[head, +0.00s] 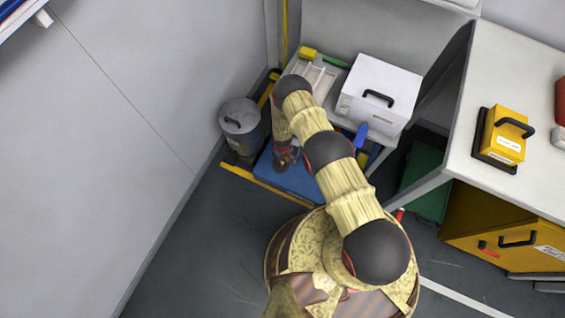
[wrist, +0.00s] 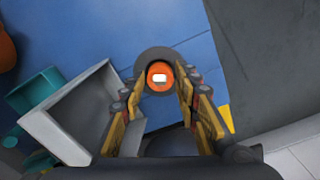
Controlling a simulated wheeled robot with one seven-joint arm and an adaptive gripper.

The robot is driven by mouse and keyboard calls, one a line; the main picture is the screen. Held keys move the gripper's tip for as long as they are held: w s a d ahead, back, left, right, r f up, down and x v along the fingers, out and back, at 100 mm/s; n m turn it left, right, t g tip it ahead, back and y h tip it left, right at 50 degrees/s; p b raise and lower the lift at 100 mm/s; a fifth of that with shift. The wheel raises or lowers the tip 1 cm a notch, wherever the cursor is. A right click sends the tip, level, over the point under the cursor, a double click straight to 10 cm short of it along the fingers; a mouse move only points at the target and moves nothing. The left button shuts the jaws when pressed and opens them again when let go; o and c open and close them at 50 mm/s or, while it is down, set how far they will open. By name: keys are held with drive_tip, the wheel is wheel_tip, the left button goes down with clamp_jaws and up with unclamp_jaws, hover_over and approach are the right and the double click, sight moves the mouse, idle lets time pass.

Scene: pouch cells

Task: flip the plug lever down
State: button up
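My gripper (wrist: 160,88) is open in the wrist view, pointing down over a blue surface (wrist: 195,45). An orange round piece (wrist: 152,84) with a white centre, on a dark grey round base (wrist: 158,54), shows between and just beyond the fingertips. It may be the plug part, but I cannot make out a lever or its position. I cannot tell if the fingers touch it. In the head view my gripper (head: 284,158) is low over the blue platform (head: 300,182), partly hidden by my arm, and the plug lever cannot be made out.
A grey open box (wrist: 48,118) lies left of my fingers. A grey bin (head: 240,125) stands left of the platform. A small table with a white case (head: 380,85) stands behind. A larger table (head: 510,60) with a yellow case (head: 503,138) is at right.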

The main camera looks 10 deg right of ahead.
drive_tip(key=c, duration=0.3)
clamp_jaws()
idle(0.3)
